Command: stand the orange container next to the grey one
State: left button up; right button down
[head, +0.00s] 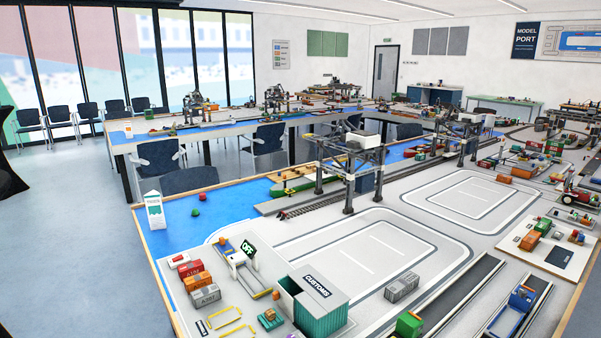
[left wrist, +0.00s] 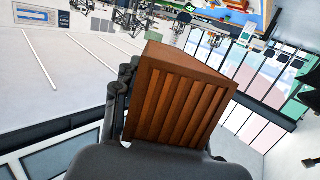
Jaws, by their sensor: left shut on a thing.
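An orange-brown ribbed container (left wrist: 182,104) fills the middle of the left wrist view, tilted in the picture. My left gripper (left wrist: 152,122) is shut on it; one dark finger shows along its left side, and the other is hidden. In the head view neither gripper shows. A grey container (head: 401,288) stands alone on the pale mat, right of the customs building. Another grey container (head: 206,295) ends a row at the left, beside an orange one (head: 198,281).
The green-walled customs building (head: 322,316) stands left of the lone grey container. A green truck (head: 409,324) is on the road in front of it. A gantry crane (head: 349,160) stands behind. The marked yard (head: 350,250) beyond the grey container is clear.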

pick_arm(q)
jog(key=a, duration=0.1)
jog(key=s+a+n+y, duration=0.1)
jog(key=a, duration=0.1)
jog(key=a+y, duration=0.1)
jog(key=shift+s+a+r+n, duration=0.3)
jog(key=shift+a+r+n, duration=0.1)
jog(key=shift+r, duration=0.1)
jog(key=shift+a, duration=0.1)
jog(key=shift+s, duration=0.1)
dwell(0.9)
jog(key=w+d+r+m+g+h, duration=0.2)
jog(key=w+d+m+g+h, duration=0.2)
jog(key=d+m+h, duration=0.2)
jog(key=w+d+r+m+g+h, duration=0.3)
jog(key=d+m+h, duration=0.3)
jog(key=d, duration=0.5)
jog(key=shift+w+m+g+h, duration=0.5)
jog(key=shift+g+h, duration=0.3)
jog(key=shift+h, duration=0.5)
